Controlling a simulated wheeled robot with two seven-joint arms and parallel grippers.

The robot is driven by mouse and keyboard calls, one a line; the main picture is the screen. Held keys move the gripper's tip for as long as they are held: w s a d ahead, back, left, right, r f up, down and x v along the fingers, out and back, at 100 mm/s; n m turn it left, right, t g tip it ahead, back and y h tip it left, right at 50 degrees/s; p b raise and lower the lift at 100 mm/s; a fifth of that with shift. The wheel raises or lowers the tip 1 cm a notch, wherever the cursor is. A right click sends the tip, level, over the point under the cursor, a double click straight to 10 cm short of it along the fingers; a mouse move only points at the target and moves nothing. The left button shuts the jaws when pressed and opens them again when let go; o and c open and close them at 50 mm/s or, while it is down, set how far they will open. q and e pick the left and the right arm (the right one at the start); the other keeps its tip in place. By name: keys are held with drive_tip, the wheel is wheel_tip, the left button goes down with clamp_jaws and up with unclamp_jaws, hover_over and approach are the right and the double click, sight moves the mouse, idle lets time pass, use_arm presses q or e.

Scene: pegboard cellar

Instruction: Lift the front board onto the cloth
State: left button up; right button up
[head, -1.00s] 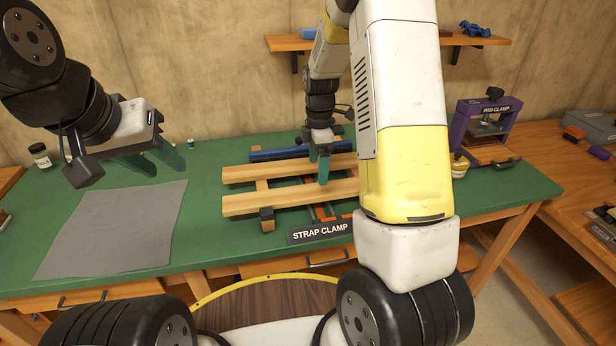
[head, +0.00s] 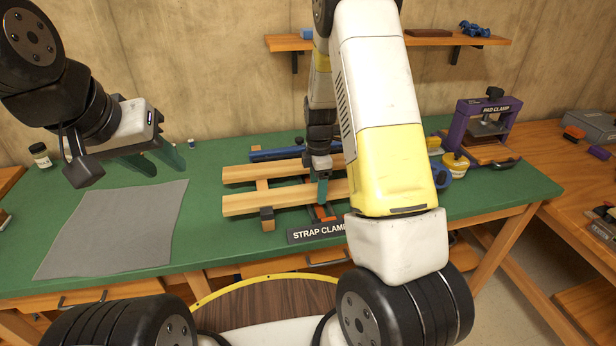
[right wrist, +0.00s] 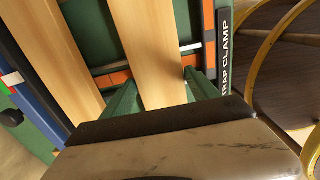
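The front board (head: 250,204) is a pale wooden plank lying across the strap clamp (head: 267,220), parallel to a second, rear board (head: 245,173). My right arm hides its right part in the head view. My right gripper (head: 321,184) is over the front board. In the right wrist view its green fingers (right wrist: 160,95) are on either side of the front board (right wrist: 155,45), open, with little visible gap at the edges. The grey cloth (head: 115,230) lies flat on the bench at the left. My left gripper (head: 155,160) is open and empty above the cloth's back edge.
The strap clamp's blue bar (head: 275,154) lies behind the boards. A purple pad clamp (head: 487,125) and a yellow-lidded jar (head: 455,165) stand at the right. A small jar (head: 40,155) stands at the back left. Green bench (head: 205,205) is bare between cloth and clamp.

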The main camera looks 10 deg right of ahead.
clamp_jaws()
drive_tip(key=shift+r, duration=0.1)
